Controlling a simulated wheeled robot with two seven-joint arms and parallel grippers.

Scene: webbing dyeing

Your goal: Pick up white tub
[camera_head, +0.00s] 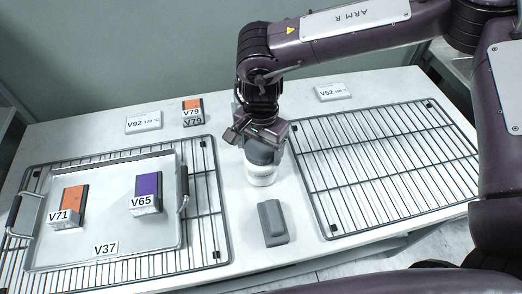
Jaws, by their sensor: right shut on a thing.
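The white tub (261,177) stands upright on the white table, between the two wire racks. Its lower part shows; a grey upper part and my gripper cover the rest. My right gripper (262,146) comes down from above and is shut on the white tub. The fingertips are partly hidden by the wrist. The tub appears to be at table level; I cannot tell whether it is clear of the surface. My left gripper is not in view.
A tray (112,250) with an orange block (73,200) and a purple block (147,188) lies on the left rack (212,225). The right rack (385,160) is empty. A grey block (272,222) lies in front of the tub. Labelled blocks (192,112) stand behind.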

